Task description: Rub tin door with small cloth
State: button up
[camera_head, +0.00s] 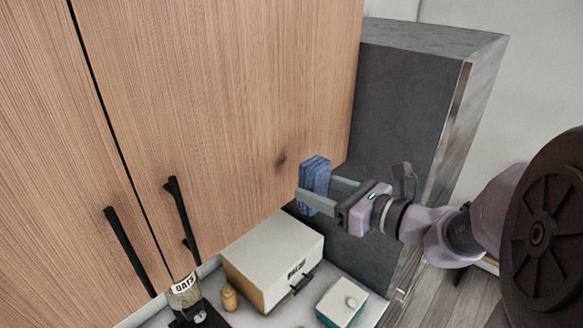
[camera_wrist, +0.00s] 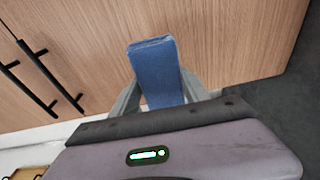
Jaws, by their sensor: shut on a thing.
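The small cloth (camera_head: 314,172) is a folded blue pad, held upright between the fingers of my gripper (camera_head: 317,192). In the wrist view the cloth (camera_wrist: 157,68) sticks out past the fingers of my gripper (camera_wrist: 160,88) towards the wood. The nearest door is a wood-grain cupboard door (camera_head: 225,90) with a black handle; no bare tin surface shows on it. A dark smudge (camera_head: 281,160) is on its lower right part, just left of the cloth. I cannot tell whether the cloth touches the door.
A second wooden door (camera_head: 60,150) adjoins on the left. Below stand a bread bin (camera_head: 270,255), an oats jar (camera_head: 185,290), a small wooden shaker (camera_head: 229,298) and a teal-and-white box (camera_head: 341,302). A tall grey cabinet (camera_head: 405,110) stands right of the cupboard.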

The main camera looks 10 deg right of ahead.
aim_at(274, 167)
jog(key=shift+r+x, duration=0.25)
jog(key=shift+x, duration=1.45)
jog(key=shift+r+x, duration=0.2)
jog(key=shift+x, duration=1.5)
jog(key=shift+x, duration=1.15)
jog(key=w+d, duration=0.2)
jog(key=d, duration=0.1)
jog(key=shift+d+r, duration=0.15)
jog(key=shift+d, duration=0.15)
jog(key=shift+w, duration=0.15)
jog(key=shift+s+a+b, duration=0.35)
jog(key=shift+s+a, duration=0.25)
jog(key=shift+a, duration=0.3)
jog(key=shift+s+a+b, duration=0.35)
jog(key=shift+s+a, duration=0.25)
jog(key=shift+a, duration=0.3)
jog(key=shift+s+d, duration=0.4)
jog(key=shift+s, duration=0.05)
jog(key=shift+f+b+v, duration=0.15)
jog(key=shift+b+v, duration=0.05)
jog(key=shift+v, duration=0.9)
jog(key=shift+f+b+v, duration=0.15)
jog(key=shift+b+v, duration=0.05)
jog(key=shift+v, duration=0.85)
